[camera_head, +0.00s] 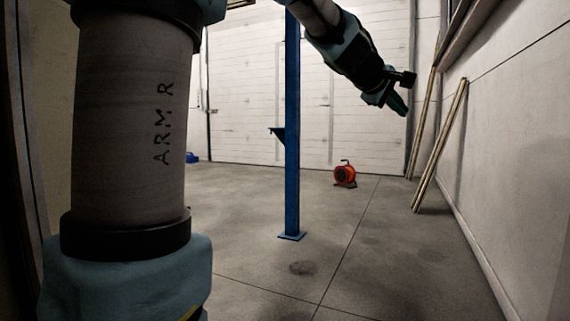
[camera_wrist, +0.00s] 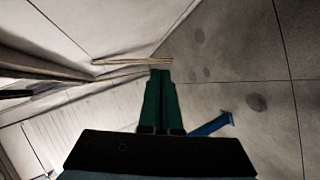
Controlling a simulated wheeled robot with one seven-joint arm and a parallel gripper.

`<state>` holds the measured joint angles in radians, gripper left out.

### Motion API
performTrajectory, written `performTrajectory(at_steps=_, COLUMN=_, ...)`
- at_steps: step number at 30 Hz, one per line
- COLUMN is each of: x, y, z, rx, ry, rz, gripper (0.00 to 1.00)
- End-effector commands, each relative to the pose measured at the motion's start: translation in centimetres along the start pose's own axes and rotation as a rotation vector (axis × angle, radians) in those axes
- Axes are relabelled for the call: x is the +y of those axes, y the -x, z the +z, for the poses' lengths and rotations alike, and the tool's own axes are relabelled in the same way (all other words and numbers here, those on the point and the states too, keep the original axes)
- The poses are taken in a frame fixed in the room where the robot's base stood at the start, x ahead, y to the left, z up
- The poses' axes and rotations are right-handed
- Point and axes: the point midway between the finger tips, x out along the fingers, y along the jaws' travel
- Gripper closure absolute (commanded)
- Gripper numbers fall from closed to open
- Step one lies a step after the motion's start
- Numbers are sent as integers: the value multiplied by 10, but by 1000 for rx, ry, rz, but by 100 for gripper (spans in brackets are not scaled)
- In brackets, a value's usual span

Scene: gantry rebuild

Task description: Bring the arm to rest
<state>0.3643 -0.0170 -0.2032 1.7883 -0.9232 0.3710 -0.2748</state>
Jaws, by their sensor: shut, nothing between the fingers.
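My arm crosses the head view, with a thick link marked "ARM R" close on the left and the forearm coming in from the top. My gripper (camera_head: 399,108) is at the upper right of the head view, held in the air and pointing down to the right. In the wrist view my gripper (camera_wrist: 160,72) shows two green fingers pressed side by side, shut with nothing between them. No object touches it.
A blue post (camera_head: 292,140) stands on the floor at centre; it also shows in the wrist view (camera_wrist: 210,125). An orange cable reel (camera_head: 345,174) sits near the white door (camera_head: 250,100). Wooden poles (camera_head: 440,145) lean on the right wall. The concrete floor (camera_head: 390,250) is mostly clear.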

Motion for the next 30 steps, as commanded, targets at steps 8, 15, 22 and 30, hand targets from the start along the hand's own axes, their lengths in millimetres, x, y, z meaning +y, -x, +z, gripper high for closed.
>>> performTrajectory(at_steps=8, x=-187, y=55, z=-39, rx=-55, ry=-253, rz=-482, gripper=100)
performTrajectory(at_steps=15, x=-313, y=150, z=-22, rx=-251, ry=-413, rz=-799, gripper=100)
performTrajectory(at_steps=22, x=-379, y=242, z=18, rx=-483, ry=-507, rz=-975, gripper=100)
performTrajectory(at_steps=30, x=-312, y=265, z=-4, rx=-470, ry=-512, rz=-967, gripper=100)
